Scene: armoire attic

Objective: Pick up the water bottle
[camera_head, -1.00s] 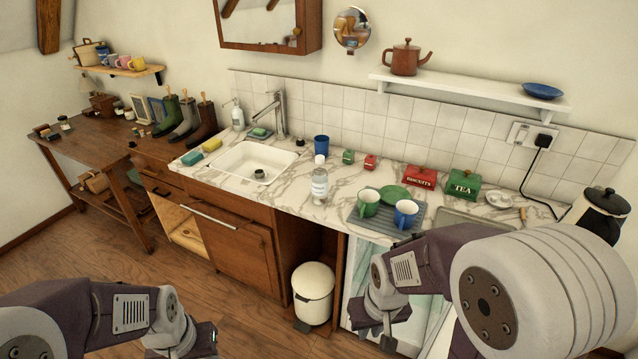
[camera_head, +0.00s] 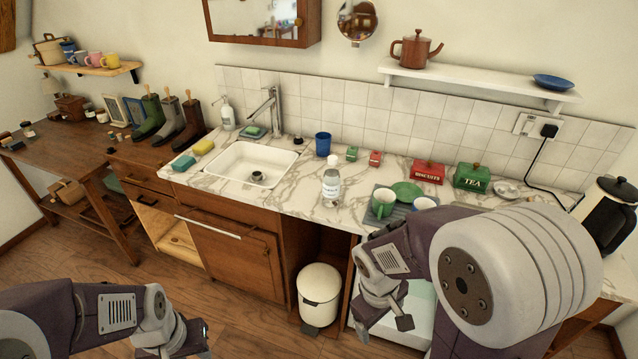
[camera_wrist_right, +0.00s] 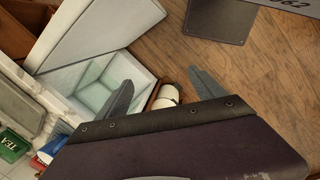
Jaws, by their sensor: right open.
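The water bottle (camera_head: 331,187), clear with a white cap and a pale label, stands upright on the marble counter (camera_head: 300,196), right of the sink. My right gripper (camera_head: 383,318) is in front of the counter, below and to the right of the bottle, apart from it. In the right wrist view its two fingers (camera_wrist_right: 160,78) are spread with nothing held between them; the bottle does not show there. My left gripper (camera_head: 190,348) is low at the bottom edge, far from the bottle, its fingers partly cut off.
A white bin (camera_head: 318,292) stands on the floor under the counter. An open white compartment (camera_wrist_right: 95,80) lies below my right gripper.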

